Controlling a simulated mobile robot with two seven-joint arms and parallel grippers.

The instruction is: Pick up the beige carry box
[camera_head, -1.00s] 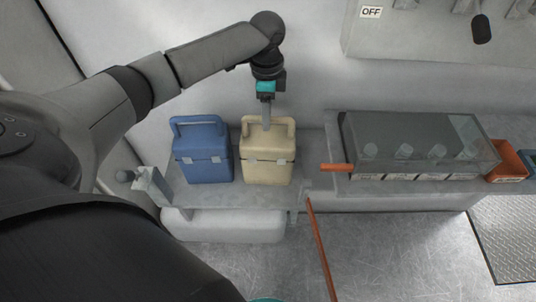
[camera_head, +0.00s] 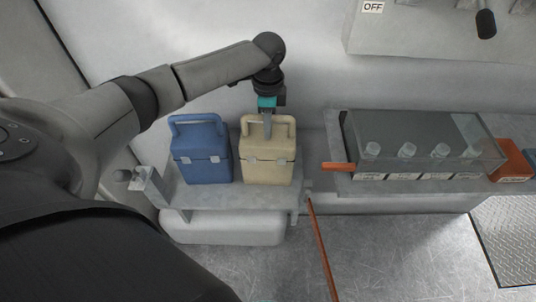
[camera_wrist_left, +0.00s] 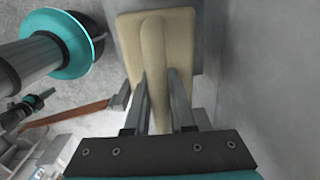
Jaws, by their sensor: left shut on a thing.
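The beige carry box (camera_head: 266,168) stands upright on a grey shelf (camera_head: 225,196), just right of the blue carry box (camera_head: 203,160). My left gripper (camera_head: 267,130) reaches down from above and is shut on the beige box's handle. In the left wrist view the two fingers (camera_wrist_left: 160,90) lie on either side of the beige handle bar (camera_wrist_left: 154,50), with the box's top (camera_wrist_left: 183,45) beyond it. The box appears to rest on the shelf. My right gripper is not in view.
A transparent-covered case with several capped bottles (camera_head: 425,145) sits on a ledge to the right, with an orange bar (camera_head: 337,166) at its left end. An orange-red pole (camera_head: 322,248) slants below. A grey wall (camera_head: 310,60) stands close behind the boxes.

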